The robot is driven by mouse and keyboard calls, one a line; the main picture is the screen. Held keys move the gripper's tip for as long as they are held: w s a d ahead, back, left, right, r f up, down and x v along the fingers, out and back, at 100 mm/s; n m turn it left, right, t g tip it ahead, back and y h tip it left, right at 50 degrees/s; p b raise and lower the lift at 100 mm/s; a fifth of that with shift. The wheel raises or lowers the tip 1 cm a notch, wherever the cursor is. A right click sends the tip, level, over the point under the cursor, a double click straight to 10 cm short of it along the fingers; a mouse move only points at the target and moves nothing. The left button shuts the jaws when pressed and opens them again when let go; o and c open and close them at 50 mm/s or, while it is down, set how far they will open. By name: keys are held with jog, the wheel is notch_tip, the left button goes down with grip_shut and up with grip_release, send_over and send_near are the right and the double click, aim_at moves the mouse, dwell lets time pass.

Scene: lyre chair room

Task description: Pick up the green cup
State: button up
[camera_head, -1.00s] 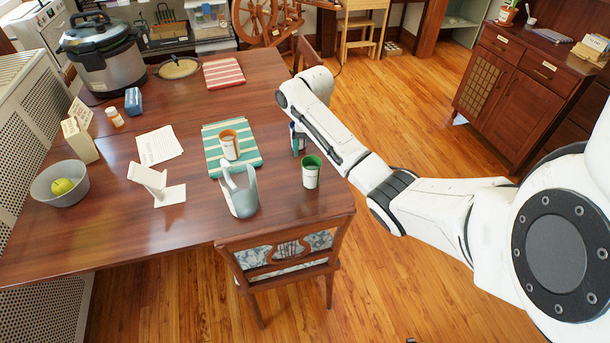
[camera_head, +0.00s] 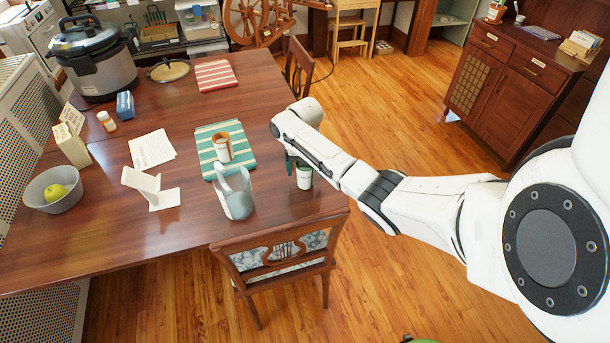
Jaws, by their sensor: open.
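The green cup (camera_head: 304,177) stands upright near the right edge of the table, just behind the chair back. It is white outside with a dark green band at the top, and my arm hides part of its rim. My gripper (camera_head: 291,163) points down from the end of my arm, at the cup's left and far side. Only a dark finger part shows beside the cup, and the rest is hidden behind my wrist. It is open, and I cannot tell whether it touches the cup.
A brown-orange cup (camera_head: 222,148) stands on a green striped cloth (camera_head: 210,131). A chair (camera_head: 280,260) is at the near table edge. A white stand (camera_head: 150,188) and a grey bowl (camera_head: 53,202) are further left.

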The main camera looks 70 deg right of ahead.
jog(key=c, duration=1.2)
jog(key=shift+o, duration=0.2)
